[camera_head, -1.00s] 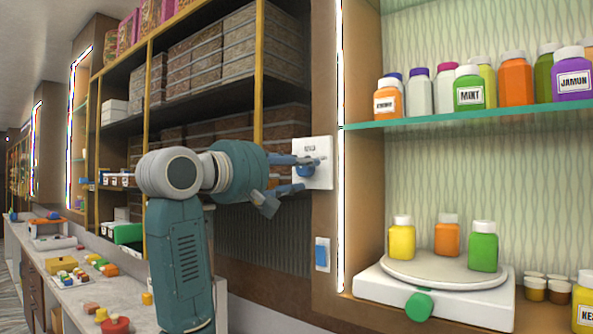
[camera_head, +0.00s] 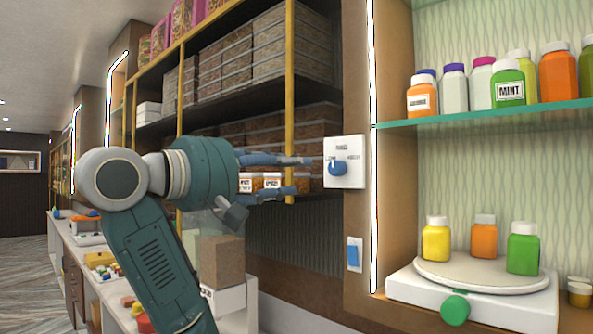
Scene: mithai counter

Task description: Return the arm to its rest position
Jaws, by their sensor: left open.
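My left gripper (camera_head: 302,175) is open and empty, its two fingers pointing right toward a white wall plate (camera_head: 353,176) with a blue knob (camera_head: 338,168). The fingertips are apart from the knob, a short way to its left. The knob is fully visible. My left arm (camera_head: 150,262) comes up from the lower left and bends at the top toward the wall. My right gripper is not in view.
A blue switch (camera_head: 353,254) sits below the plate. To the right, a glass shelf (camera_head: 480,120) holds several bottles, and a turntable (camera_head: 482,277) below carries three more. Dark shelves (camera_head: 160,125) with boxes stand behind my arm. A counter (camera_head: 95,285) runs along the left.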

